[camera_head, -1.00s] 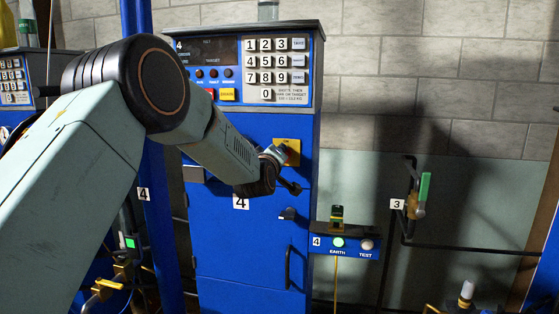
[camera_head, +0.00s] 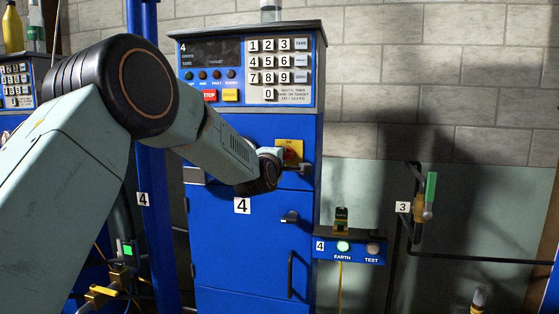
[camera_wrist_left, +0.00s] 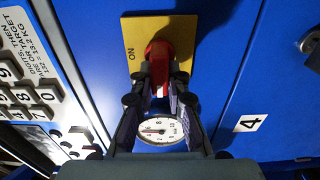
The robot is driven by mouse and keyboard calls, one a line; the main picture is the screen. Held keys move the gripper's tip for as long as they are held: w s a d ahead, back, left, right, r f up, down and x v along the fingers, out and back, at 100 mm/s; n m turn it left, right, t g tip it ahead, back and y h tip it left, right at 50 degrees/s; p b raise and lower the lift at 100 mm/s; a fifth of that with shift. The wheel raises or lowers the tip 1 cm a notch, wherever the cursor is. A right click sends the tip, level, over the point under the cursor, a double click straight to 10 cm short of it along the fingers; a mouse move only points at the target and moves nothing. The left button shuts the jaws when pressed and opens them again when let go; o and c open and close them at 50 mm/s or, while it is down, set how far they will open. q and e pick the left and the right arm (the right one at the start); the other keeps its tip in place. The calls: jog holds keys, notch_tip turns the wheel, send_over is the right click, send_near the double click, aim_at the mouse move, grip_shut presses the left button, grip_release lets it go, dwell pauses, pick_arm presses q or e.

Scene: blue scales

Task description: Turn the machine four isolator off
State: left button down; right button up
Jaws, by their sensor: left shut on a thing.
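The machine four cabinet (camera_head: 215,240) is blue, with a "4" label on its front. Its isolator has a yellow plate (camera_head: 293,147) marked ON and a red handle, clear in the left wrist view (camera_wrist_left: 159,52). My left gripper (camera_head: 286,164) is at the isolator. In the wrist view both fingers (camera_wrist_left: 159,92) are closed on the red handle. The handle runs along the fingers there, with ON to its left, beside it. My wrist hides part of the plate in the head view. My right gripper is not in view.
Above are the keypad (camera_head: 276,70) and the red stop button (camera_head: 210,96). Below are a small knob (camera_head: 290,217) and a door handle (camera_head: 291,275). The earth/test box (camera_head: 350,250) juts out at right with a lit green lamp. A green-handled valve (camera_head: 430,195) is farther right.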

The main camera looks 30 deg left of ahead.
pick_arm(q)
jog(key=shift+r, duration=0.2)
dwell(0.3)
jog(key=c, duration=1.7)
grip_release()
jog(key=o, duration=0.4)
jog(key=shift+w+d+f, duration=0.15)
jog(key=shift+w+f, duration=0.05)
jog(key=shift+s, duration=0.2)
jog(key=shift+s, duration=0.25)
jog(key=v, duration=1.1)
jog(key=shift+s, duration=0.2)
